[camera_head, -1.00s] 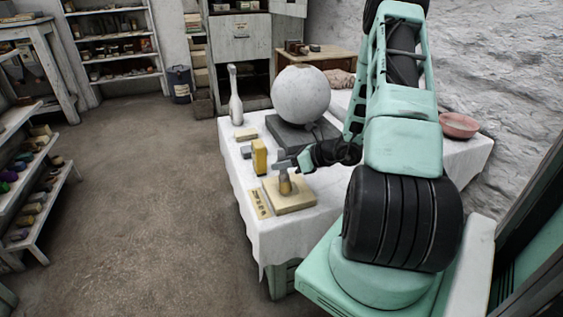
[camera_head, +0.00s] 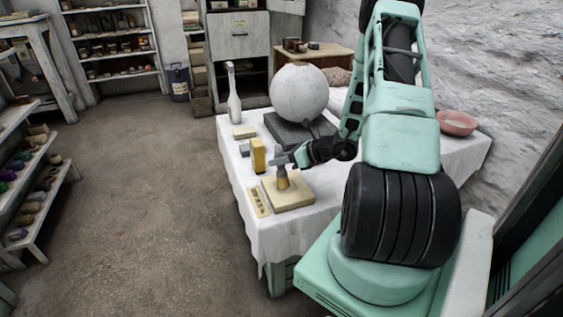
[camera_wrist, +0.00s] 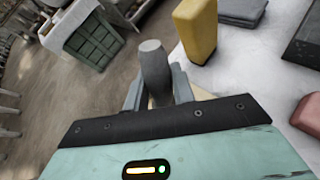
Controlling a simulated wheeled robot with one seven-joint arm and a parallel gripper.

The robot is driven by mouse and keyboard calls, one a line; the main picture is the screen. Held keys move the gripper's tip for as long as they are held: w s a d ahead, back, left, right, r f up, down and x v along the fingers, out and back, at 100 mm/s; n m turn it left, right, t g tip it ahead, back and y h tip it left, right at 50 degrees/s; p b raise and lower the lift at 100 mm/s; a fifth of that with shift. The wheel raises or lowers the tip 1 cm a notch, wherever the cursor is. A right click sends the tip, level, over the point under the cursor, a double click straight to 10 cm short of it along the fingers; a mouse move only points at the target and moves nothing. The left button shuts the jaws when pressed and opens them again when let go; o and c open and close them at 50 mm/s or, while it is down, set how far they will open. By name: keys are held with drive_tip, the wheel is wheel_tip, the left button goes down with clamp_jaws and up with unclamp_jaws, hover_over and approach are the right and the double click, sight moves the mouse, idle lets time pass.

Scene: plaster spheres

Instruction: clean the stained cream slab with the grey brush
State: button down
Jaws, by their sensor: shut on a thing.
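The cream slab (camera_head: 300,196) lies flat near the front corner of the white-clothed table. It also shows in the wrist view as a small strip (camera_wrist: 203,92) behind the gripper; any stain is too small to make out. My gripper (camera_head: 282,161) is shut on the grey brush (camera_head: 282,181), which stands upright over the slab. Its lower end appears tan and seems to meet the slab's top, though I cannot be sure of contact. In the wrist view the brush's grey handle (camera_wrist: 154,68) rises between the fingers, and its lower end is hidden.
A yellow block (camera_head: 258,155) stands just behind the slab, and a labelled cream strip (camera_head: 259,202) lies to its left. Beyond are a grey block (camera_head: 245,150), a pale bottle (camera_head: 234,100) and a large plaster sphere (camera_head: 299,92) on a dark base. A pink bowl (camera_head: 457,123) sits right.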

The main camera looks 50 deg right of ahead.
sight(281, 150)
drive_tip(key=shift+w+r, duration=0.1)
drive_tip(key=shift+s+a+r+p, duration=0.15)
drive_tip(key=shift+s+r+p, duration=0.2)
drive_tip(key=shift+r+p, duration=0.1)
drive_tip(key=shift+s+a+r, duration=0.2)
drive_tip(key=shift+s, duration=0.1)
drive_tip(key=shift+r+p, duration=1.1)
drive_tip(key=shift+r, duration=0.2)
wheel_tip(281, 150, up, 4)
drive_tip(key=p, duration=0.3)
